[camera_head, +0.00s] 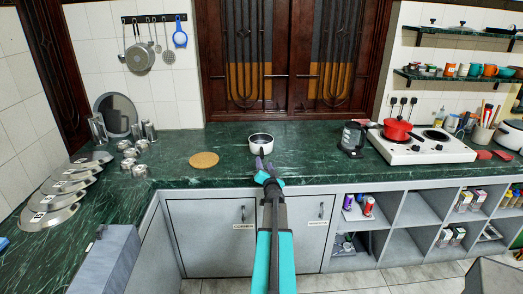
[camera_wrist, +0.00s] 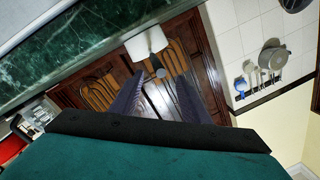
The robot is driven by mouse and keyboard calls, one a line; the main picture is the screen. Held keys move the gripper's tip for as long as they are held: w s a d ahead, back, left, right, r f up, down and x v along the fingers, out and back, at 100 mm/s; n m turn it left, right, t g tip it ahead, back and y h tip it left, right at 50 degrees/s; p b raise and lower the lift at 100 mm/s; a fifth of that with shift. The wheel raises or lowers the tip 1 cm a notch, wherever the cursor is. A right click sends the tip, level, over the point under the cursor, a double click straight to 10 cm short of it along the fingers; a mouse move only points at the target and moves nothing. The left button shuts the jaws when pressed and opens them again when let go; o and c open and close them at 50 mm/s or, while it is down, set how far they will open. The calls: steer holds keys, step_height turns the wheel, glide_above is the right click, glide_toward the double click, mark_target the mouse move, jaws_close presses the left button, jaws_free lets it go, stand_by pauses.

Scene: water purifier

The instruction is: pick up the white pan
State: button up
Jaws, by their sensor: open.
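The white pan (camera_head: 261,147) stands upright on the green marble counter, in front of the wooden doors. In the wrist view the pan (camera_wrist: 146,43) shows just beyond the open fingertips (camera_wrist: 164,72). A dark part that looks like its handle (camera_wrist: 159,72) appears between the fingers in that view. Whether either finger touches it, I cannot tell. The jaws hold nothing that I can see.
A round cork mat (camera_head: 204,160) lies left of the pan. Several metal cups and lids are farther left. A dark kettle (camera_head: 353,140) and a white stove (camera_head: 422,148) with a red pot (camera_head: 397,129) stand to the right.

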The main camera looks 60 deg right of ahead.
mark_target(262, 158)
steer(key=shift+p+x, duration=0.6)
steer(key=shift+x, duration=1.95)
jaws_close()
